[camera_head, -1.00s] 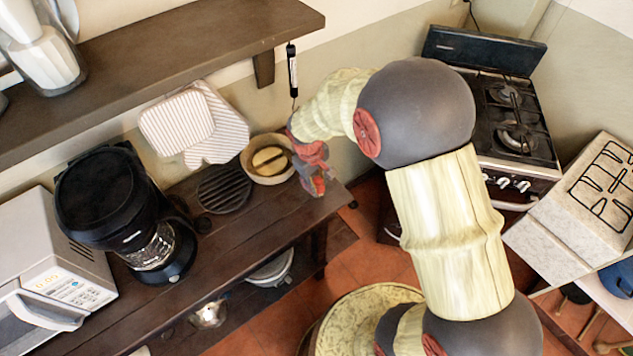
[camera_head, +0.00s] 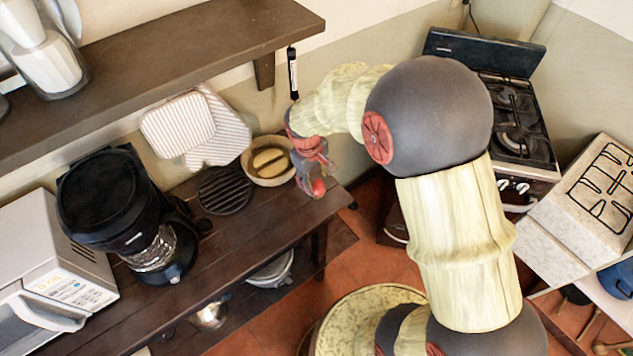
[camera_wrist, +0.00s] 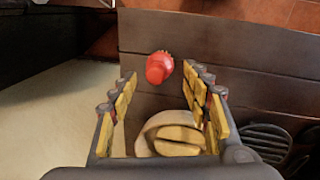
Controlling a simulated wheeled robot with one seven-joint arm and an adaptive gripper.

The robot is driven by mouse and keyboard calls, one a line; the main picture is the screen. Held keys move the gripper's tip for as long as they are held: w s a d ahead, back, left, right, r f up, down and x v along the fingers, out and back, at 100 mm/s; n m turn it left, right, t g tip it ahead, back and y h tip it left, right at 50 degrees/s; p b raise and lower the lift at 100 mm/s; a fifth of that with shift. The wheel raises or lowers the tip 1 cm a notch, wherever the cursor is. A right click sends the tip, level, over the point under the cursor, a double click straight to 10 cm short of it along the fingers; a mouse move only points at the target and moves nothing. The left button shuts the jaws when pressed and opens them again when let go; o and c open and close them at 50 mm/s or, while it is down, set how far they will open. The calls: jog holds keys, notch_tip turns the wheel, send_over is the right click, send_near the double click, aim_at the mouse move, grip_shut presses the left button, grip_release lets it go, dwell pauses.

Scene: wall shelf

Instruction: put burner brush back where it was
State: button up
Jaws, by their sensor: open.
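A small red thing with a brownish bristly end, apparently the burner brush (camera_wrist: 158,68), is on the dark wooden counter (camera_wrist: 220,50) between and just beyond my fingertips in the wrist view. It shows in the head view as a red spot (camera_head: 318,188) near the counter's right end, partly covered by my gripper (camera_head: 311,172). My gripper also shows in the wrist view (camera_wrist: 160,78). Its two fingers are apart, one on each side of the brush. I cannot tell whether either finger touches it.
A round bowl (camera_head: 250,172) with a tan item stands close beside my gripper. A black round grate (camera_head: 225,190), striped mitts (camera_head: 178,125) and a coffee maker (camera_head: 105,200) are further left. A shelf (camera_head: 170,60) overhangs the wall side. A slim black-and-white tool (camera_head: 292,75) hangs beside it.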

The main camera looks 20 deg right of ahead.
jog(key=s+r+m+p, duration=0.1)
jog(key=s+r, duration=0.2)
jog(key=r, duration=1.2)
jog(key=s+r+m+t, duration=0.2)
jog(key=s+r, duration=0.4)
jog(key=s, duration=0.3)
jog(key=s+d+r+m+t+y, duration=0.1)
jog(key=s+r+m+t, duration=0.1)
jog(key=s+r, duration=0.5)
jog(key=s, duration=0.2)
jog(key=shift+s+t, duration=0.35)
jog(key=shift+t, duration=0.05)
jog(key=shift+f+b, duration=0.9)
jog(key=shift+f, duration=0.05)
